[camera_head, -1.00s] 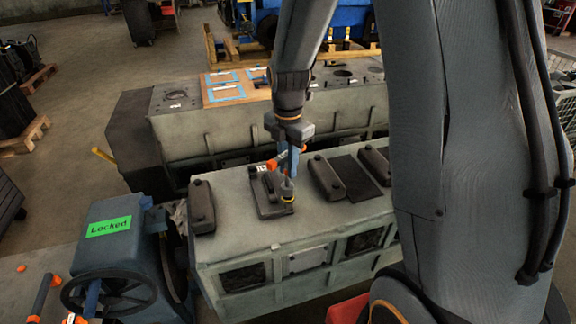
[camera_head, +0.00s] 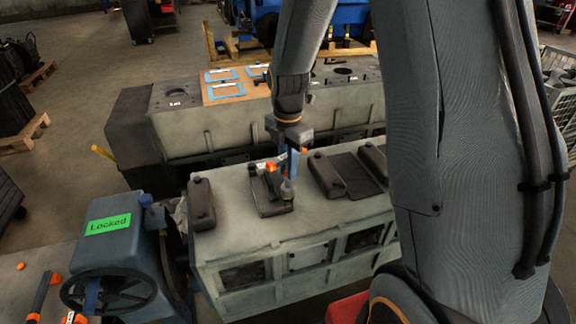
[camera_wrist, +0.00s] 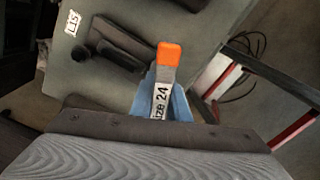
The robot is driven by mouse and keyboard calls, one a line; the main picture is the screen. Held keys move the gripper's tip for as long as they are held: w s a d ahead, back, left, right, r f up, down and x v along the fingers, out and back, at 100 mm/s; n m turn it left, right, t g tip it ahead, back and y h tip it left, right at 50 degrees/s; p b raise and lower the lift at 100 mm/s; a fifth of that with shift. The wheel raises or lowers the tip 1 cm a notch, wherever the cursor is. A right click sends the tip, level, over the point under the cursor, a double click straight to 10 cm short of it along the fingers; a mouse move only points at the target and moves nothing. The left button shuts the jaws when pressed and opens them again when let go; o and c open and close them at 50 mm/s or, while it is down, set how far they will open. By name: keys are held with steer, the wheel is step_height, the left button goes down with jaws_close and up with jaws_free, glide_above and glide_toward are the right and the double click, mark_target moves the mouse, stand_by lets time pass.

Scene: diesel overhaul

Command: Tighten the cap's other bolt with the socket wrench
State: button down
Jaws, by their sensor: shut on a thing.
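My gripper (camera_head: 291,172) has blue fingers and is shut on the socket wrench. In the wrist view the wrench (camera_wrist: 162,88) shows a grey handle marked "ize 24" and an orange end, between the blue fingers (camera_wrist: 176,104). In the head view the fingers hang over the right end of a dark cap (camera_head: 271,208) on the grey engine block (camera_head: 235,235). A grey socket-like piece (camera_head: 287,190) stands at that end, below the fingers. I cannot tell whether it sits fully on the bolt, and the bolt head is hidden.
Dark caps stand on the block to the left (camera_head: 202,206) and right (camera_head: 327,177). A blue stand with a handwheel (camera_head: 108,292) and a green "Locked" sign (camera_head: 108,224) is at the left. Another grey block (camera_head: 220,130) lies behind. My arm hides the right side.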

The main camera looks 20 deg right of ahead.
steer(key=m, duration=0.3)
steer(key=shift+m, duration=0.4)
steer(key=m, duration=0.4)
steer(key=shift+m, duration=0.4)
steer(key=m, duration=0.8)
steer(key=shift+a, duration=0.1)
steer(key=m, duration=1)
steer(key=shift+m, duration=0.4)
steer(key=m, duration=0.4)
steer(key=shift+s+f+m, duration=0.1)
steer(key=shift+m, duration=0.2)
